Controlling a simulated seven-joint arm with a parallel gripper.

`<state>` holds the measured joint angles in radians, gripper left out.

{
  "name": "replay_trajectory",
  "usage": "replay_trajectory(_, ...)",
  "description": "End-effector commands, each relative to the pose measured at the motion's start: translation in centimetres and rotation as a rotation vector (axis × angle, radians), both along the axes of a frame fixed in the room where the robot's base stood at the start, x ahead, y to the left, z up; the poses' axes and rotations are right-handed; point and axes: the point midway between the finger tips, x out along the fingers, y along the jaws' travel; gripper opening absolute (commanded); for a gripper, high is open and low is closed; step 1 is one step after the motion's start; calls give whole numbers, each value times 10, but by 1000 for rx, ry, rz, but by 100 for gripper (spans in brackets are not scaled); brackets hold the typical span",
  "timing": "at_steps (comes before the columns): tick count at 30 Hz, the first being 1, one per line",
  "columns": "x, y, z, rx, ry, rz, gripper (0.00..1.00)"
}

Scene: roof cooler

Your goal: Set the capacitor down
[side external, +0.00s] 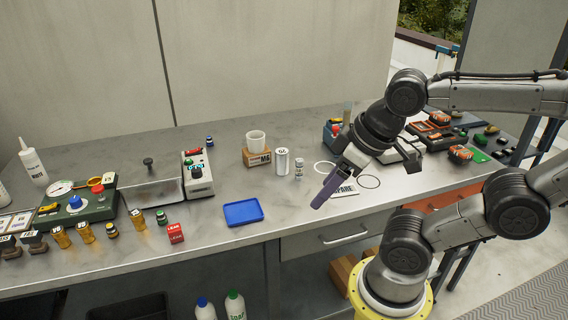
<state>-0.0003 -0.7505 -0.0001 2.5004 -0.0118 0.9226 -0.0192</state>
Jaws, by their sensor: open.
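A silver can-shaped capacitor (282,161) with dark marks stands upright on the grey bench, right of the boxed white cup. A smaller silver cylinder (299,168) stands upright beside it; which of the two is the task's capacitor I cannot tell for sure. My gripper (326,188) is open, with a purple finger pad facing the camera, and hangs over the bench's front to the right of both cylinders. I see nothing held in it, though its far finger is hidden. A white "SPARE" label (346,190) lies partly behind the gripper, near a white circle outline (369,181).
A blue tray (243,212) lies near the front edge. A white cup (256,139) stands on an M6 box (257,158). A grey meter box (197,173) and a red block (176,233) are left. Orange-and-black parts (432,127) crowd the right. Bare bench lies between tray and gripper.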

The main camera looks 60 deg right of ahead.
Motion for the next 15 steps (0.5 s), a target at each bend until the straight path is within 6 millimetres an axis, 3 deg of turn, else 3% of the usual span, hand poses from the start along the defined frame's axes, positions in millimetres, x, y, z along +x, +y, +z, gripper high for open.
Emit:
replay_trajectory(8, -2, -54, 13, -309, 193, 99, 69)
replay_trajectory(15, 30, -113, 25, -640, 531, 216, 69)
